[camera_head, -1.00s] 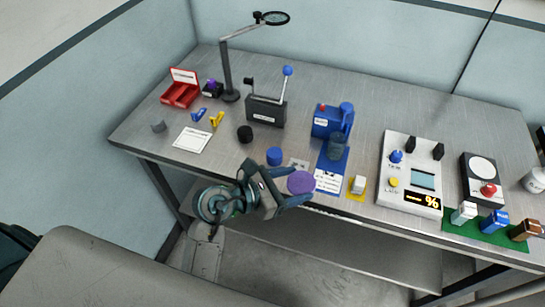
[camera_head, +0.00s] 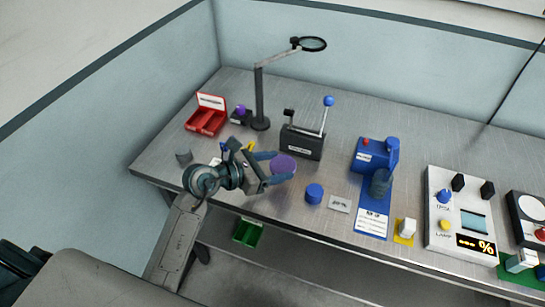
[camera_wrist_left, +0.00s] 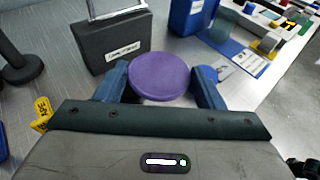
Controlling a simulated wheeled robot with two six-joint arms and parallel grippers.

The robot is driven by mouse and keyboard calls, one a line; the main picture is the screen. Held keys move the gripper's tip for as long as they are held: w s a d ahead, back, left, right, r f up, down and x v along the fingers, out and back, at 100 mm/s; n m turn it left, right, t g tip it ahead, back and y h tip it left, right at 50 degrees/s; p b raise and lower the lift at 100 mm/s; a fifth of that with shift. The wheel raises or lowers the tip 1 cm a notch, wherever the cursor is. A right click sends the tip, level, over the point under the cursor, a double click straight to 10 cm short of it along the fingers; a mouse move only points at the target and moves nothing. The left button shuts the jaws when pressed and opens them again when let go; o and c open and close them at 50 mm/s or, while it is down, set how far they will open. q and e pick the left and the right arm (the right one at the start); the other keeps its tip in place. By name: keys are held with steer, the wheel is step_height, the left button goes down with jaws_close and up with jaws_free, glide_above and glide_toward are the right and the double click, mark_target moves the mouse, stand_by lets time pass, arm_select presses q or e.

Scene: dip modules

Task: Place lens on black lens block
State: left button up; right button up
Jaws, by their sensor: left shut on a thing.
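The purple round lens (camera_head: 284,164) is held between the blue fingers of my left gripper (camera_head: 279,166). It also shows flat between the fingertips in the left wrist view (camera_wrist_left: 160,75). The gripper and lens are over the table, in front of the dark lever press (camera_head: 302,143). The black lens block cannot be made out now; the lens or gripper seems to cover it. I cannot tell the height of the lens above it. My right gripper is not in view.
The magnifier lamp (camera_head: 260,98) and a red tray (camera_head: 207,121) stand behind to the left. A blue machine (camera_head: 372,155) and a white control panel (camera_head: 460,236) are to the right.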

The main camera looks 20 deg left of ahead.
mark_target(273, 160)
arm_select(q)
steer(key=w, duration=0.1)
steer(key=w+a, duration=0.1)
steer(key=w, duration=0.1)
steer(key=shift+w+a+f+p, duration=0.15)
steer(key=shift+a+p, duration=0.1)
steer(key=shift+p, duration=0.05)
steer(key=shift+w+a, duration=0.15)
steer(key=shift+w, duration=0.2)
step_height(273, 160, down, 2)
steer(key=shift+f+p, duration=0.25)
steer(key=shift+p, duration=0.4)
steer(key=shift+f, duration=0.55)
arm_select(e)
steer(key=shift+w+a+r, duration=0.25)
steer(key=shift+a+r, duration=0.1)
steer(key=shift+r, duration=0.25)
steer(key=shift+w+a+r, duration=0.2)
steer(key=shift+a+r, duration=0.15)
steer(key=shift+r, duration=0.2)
arm_select(q)
steer(key=shift+f, duration=0.1)
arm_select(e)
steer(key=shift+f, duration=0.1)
arm_select(q)
steer(key=o, duration=0.5)
steer(key=shift+f, duration=0.1)
steer(key=o, duration=0.4)
steer(key=shift+o, duration=0.2)
